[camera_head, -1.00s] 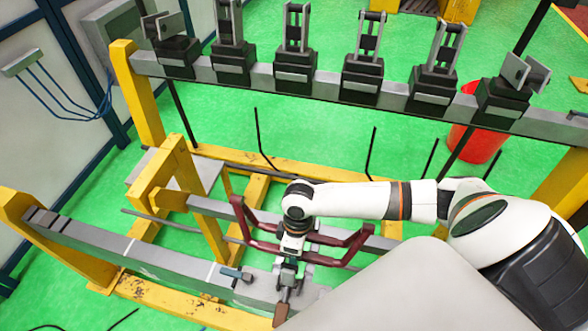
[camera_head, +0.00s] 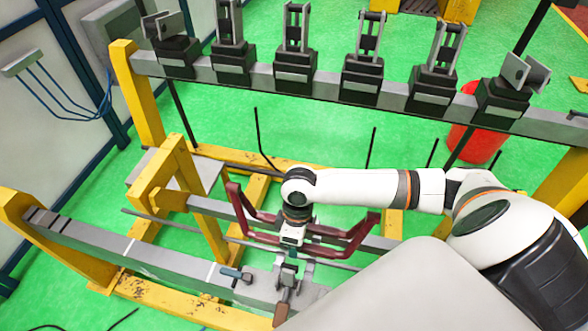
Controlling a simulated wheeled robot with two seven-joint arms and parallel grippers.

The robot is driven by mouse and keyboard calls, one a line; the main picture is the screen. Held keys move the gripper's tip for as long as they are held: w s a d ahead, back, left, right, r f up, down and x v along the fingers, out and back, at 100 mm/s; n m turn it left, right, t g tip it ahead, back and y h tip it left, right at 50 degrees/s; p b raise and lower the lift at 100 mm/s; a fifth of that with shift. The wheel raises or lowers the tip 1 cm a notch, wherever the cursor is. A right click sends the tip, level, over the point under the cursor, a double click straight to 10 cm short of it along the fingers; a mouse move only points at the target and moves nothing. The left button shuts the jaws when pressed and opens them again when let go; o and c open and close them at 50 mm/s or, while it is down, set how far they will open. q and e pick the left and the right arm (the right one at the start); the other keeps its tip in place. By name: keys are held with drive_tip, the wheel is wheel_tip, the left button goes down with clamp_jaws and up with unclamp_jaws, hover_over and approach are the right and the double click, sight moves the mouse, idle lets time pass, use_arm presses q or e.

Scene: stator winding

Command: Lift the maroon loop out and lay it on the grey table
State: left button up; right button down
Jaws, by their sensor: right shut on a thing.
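The maroon loop (camera_head: 240,208) is an open, angular frame with both ends bent upward. It lies across the middle of the head view, above the grey bar of the front yellow stand. Part of the loop's middle is hidden by the gripper. I cannot make out a clear grey table top in this view. My left gripper is not in view.
A rear rail (camera_head: 330,88) carries several upright black holders. A red bin (camera_head: 476,143) stands on the green floor at right.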

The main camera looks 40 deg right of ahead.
drive_tip(key=shift+r, duration=4.55)
